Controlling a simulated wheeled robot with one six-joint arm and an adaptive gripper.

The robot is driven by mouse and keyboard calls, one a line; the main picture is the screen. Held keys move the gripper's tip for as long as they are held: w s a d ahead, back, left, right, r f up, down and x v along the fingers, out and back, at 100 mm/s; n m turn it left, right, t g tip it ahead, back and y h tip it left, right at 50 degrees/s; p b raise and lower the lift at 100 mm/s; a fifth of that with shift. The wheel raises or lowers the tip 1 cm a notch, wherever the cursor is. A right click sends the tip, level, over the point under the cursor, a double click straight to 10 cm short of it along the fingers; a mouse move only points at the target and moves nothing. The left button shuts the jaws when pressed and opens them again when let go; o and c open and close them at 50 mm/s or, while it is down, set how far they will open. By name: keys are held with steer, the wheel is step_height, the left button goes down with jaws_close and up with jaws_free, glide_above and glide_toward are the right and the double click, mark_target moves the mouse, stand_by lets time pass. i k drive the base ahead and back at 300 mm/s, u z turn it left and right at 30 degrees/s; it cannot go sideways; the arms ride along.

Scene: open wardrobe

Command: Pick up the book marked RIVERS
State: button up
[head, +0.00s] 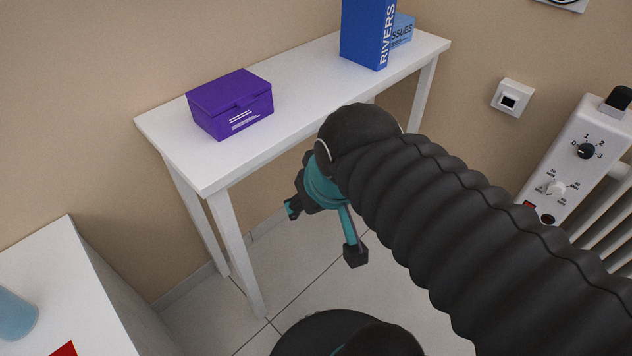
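The book marked RIVERS (364,34) is blue and stands upright on the right part of the white narrow table (310,75). White letters run up its spine, and its top is cut off by the picture's upper edge. My gripper (324,233) is in front of the table, below the level of its top, pointing down toward the floor. Its teal and black fingers are spread apart with nothing seen between them. It is well apart from the book, to the lower left of it in the picture.
A light blue box lettered "SSUES" (402,31) stands right beside the book, partly hidden by it. A purple lidded box (230,103) sits on the table's left part. A white heater (580,150) stands at the right. A white surface (75,290) with a blue cup (15,317) is lower left.

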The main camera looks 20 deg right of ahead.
mark_target(366, 26)
steer(key=k, duration=0.5)
steer(key=u, duration=0.45)
steer(key=i, duration=0.8)
steer(key=z, duration=1.55)
